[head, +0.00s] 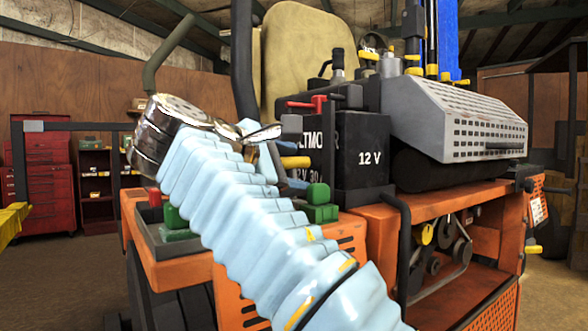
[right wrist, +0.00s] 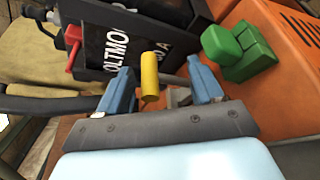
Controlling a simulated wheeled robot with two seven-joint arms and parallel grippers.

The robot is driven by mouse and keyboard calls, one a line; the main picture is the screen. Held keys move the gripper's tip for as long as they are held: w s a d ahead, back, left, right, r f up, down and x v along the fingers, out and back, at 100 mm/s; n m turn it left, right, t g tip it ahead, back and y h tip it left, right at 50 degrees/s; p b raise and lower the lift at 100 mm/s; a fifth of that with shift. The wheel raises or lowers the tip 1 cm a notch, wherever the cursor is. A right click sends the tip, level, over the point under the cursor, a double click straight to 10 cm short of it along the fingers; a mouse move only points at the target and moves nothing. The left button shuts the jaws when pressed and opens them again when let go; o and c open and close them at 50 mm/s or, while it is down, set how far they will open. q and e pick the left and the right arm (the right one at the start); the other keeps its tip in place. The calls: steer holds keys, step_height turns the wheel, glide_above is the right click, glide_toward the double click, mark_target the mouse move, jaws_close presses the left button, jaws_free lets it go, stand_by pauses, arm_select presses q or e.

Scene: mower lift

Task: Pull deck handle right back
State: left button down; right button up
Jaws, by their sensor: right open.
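A yellow grip (head: 295,162) on a short stem stands in front of the black battery box on the mower; I cannot tell for certain that it is the deck handle. My right gripper (head: 281,172) is at it, with its arm in a pale blue sleeve coming up from the lower right. In the right wrist view the yellow grip (right wrist: 150,72) shows between the two open blue fingers of the gripper (right wrist: 162,82), nearer the left finger. Clear space shows on its right side. The lower stem is partly hidden by the gripper's palm edge. My left gripper is not in view.
Green blocks (head: 318,203) sit beside the fingers on the orange mower body (head: 450,210). A black bar handle (head: 404,245) stands at the right.

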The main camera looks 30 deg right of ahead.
steer(key=p+v, duration=0.1)
steer(key=v, duration=1)
steer(key=shift+s+a+r+p, duration=0.15)
steer(key=shift+p, duration=0.25)
steer(key=shift+s+a, duration=0.25)
steer(key=shift+a, duration=0.3)
